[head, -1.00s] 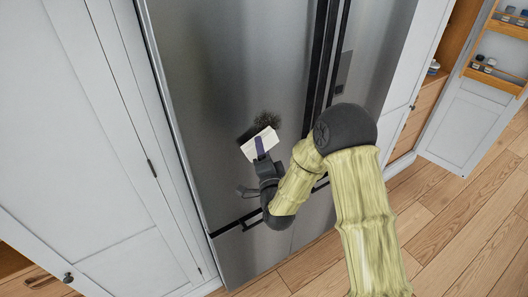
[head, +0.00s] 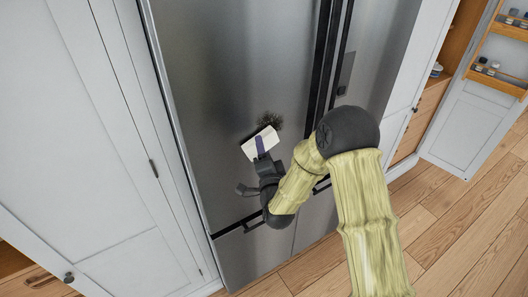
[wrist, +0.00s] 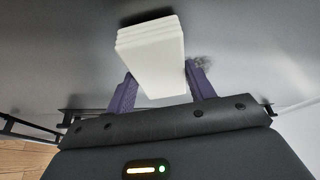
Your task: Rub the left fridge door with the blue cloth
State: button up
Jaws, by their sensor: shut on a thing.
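The left fridge door (head: 225,60) is brushed grey metal and closed. A dark, hairy-looking smudge (head: 270,120) is on it, just above and to the right of my gripper's load. My gripper (head: 261,150) is shut on a white, folded, block-like cloth (head: 258,140) at the door's surface; no blue cloth is in view. In the wrist view the layered white cloth (wrist: 152,55) sits between the purple fingers of my gripper (wrist: 162,88). Faint dark marks show beside it on the door. Whether the cloth touches the door is hard to tell.
The right fridge door (head: 378,50) stands beyond dark vertical handles. A lower drawer (head: 255,255) is below. White cabinets (head: 85,130) flank the fridge on the left. An open cabinet door with racks (head: 470,110) is at the right. The wood floor (head: 460,230) is clear.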

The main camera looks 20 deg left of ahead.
aim_at(277, 141)
jog(key=shift+w+a, duration=0.3)
jog(key=shift+w, duration=0.1)
jog(key=shift+w+d+b, duration=0.85)
jog(key=shift+d, duration=0.05)
jog(key=shift+w+d, duration=0.3)
jog(key=shift+w, duration=0.05)
jog(key=shift+w+d+b, duration=0.6)
jog(key=shift+w+b, duration=0.15)
jog(key=shift+w, duration=0.15)
jog(key=shift+w+d+r, duration=0.1)
jog(key=shift+w+d, duration=0.35)
jog(key=shift+w, duration=0.05)
jog(key=shift+b, duration=0.3)
